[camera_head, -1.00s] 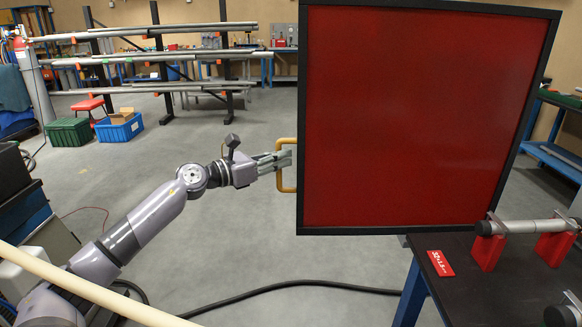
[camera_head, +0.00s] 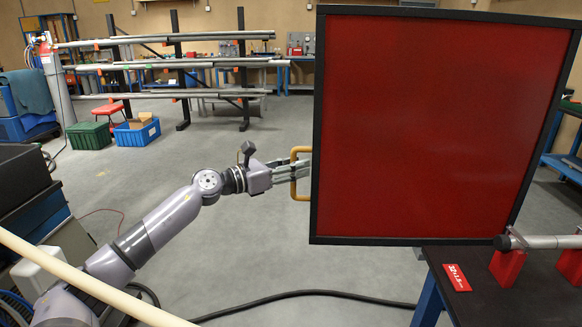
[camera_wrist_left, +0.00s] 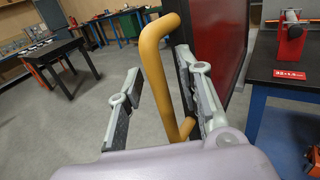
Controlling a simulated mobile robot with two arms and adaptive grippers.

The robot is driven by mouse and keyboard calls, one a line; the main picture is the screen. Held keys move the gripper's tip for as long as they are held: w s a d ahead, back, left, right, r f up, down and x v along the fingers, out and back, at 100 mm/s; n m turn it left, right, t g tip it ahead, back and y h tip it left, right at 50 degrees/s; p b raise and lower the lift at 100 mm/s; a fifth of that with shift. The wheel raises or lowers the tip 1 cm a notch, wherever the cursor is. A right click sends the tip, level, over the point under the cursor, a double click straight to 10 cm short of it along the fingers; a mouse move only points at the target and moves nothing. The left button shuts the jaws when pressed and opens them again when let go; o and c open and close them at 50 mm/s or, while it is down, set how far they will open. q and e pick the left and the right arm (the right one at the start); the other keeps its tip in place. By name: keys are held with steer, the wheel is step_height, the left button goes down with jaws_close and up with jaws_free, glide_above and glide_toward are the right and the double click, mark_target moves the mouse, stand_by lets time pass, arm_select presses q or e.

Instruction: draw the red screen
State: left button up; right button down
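The red screen (camera_head: 430,125) is a large red panel in a black frame, upright at the right of the head view. A yellow handle (camera_head: 294,190) sticks out from its left edge. My left gripper (camera_head: 305,170) reaches in from the left with its fingers at the handle. In the left wrist view, the handle (camera_wrist_left: 152,60) stands between the two spread fingers of my left gripper (camera_wrist_left: 158,68). It is close to the right finger, with a gap to the left finger. Whether it touches the right finger is unclear. My right gripper is not in view.
A dark-topped table with blue legs (camera_head: 500,300) stands at lower right, bearing a red tag (camera_head: 457,277) and a pipe on red supports (camera_head: 508,266). A black cable (camera_head: 300,293) crosses the floor. Pipe racks (camera_head: 190,75) and crates (camera_head: 137,132) stand behind; grey floor between is open.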

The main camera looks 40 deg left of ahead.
arm_select(q)
steer(key=v, duration=1.2)
steer(key=shift+f, duration=0.1)
stand_by(0.4)
